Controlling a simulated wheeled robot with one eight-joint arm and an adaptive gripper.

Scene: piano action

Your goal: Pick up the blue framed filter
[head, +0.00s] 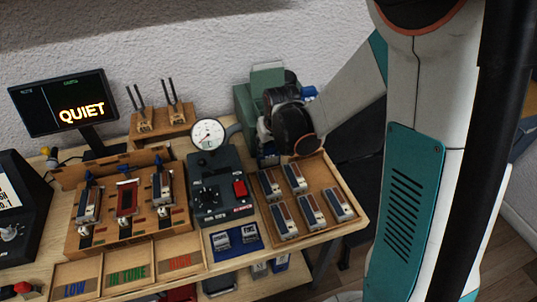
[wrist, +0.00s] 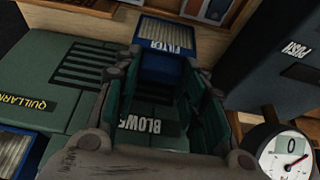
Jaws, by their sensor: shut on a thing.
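The blue framed filter (wrist: 166,34) has pale pleats and a FILTER label, and it shows at the top of the wrist view. My gripper (wrist: 163,72) is shut on its blue near part, with one finger on each side. The filter lies over or beside the green blower (wrist: 80,62); I cannot tell whether they touch. In the head view the green blower (head: 243,105) stands at the back of the bench, partly hidden behind my dark wrist. My fingertips are hard to make out there.
Another blue-edged pleated panel (wrist: 12,150) shows at the wrist view's lower left. A round dial gauge (head: 208,134) stands left of my gripper. A wooden tray (head: 318,176) of several blocks lies in front. A monitor (head: 62,103) reads QUIET.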

